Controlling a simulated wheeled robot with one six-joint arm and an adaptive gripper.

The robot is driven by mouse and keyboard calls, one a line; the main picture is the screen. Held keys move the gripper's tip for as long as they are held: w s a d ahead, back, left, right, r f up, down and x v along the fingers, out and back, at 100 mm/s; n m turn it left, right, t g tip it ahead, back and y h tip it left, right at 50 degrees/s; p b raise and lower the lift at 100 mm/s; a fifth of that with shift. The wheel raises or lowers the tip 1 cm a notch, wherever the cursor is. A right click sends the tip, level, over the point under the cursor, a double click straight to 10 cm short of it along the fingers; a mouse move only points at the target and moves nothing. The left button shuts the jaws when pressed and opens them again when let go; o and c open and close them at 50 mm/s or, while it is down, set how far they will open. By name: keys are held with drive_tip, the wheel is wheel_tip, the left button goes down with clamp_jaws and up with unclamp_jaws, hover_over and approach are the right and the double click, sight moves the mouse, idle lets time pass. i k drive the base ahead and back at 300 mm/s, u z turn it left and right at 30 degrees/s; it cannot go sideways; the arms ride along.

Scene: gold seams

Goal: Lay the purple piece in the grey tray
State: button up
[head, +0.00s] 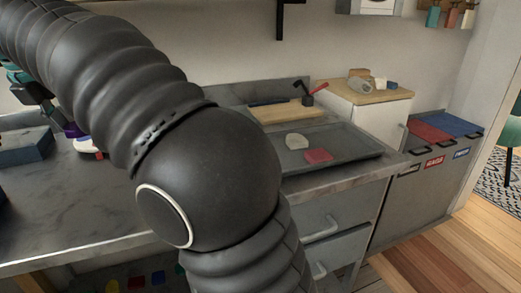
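The grey tray (352,143) lies on the right part of the worktop. It holds an off-white piece (297,141) and a red piece (318,156), lying apart. A small purple patch (73,130), probably the purple piece, shows at the far left beside my arm, mostly hidden. Dark parts that look like my gripper (52,110) are just above and left of it, partly behind my arm. I cannot tell whether the fingers are open or shut, or whether they touch the purple piece.
My arm covers the middle of the view. A blue-grey block (25,146) and a white-and-red item (89,148) are on the left worktop. A wooden board (288,110) lies behind the tray. A cabinet (372,97) with small objects stands at the back right. Bins (425,165) stand farther right.

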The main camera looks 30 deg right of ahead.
sight(341, 142)
drive_tip(key=u, duration=1.7)
drive_tip(key=k, duration=1.7)
drive_tip(key=z, duration=2.35)
drive_tip(key=i, duration=0.5)
drive_tip(key=z, duration=0.05)
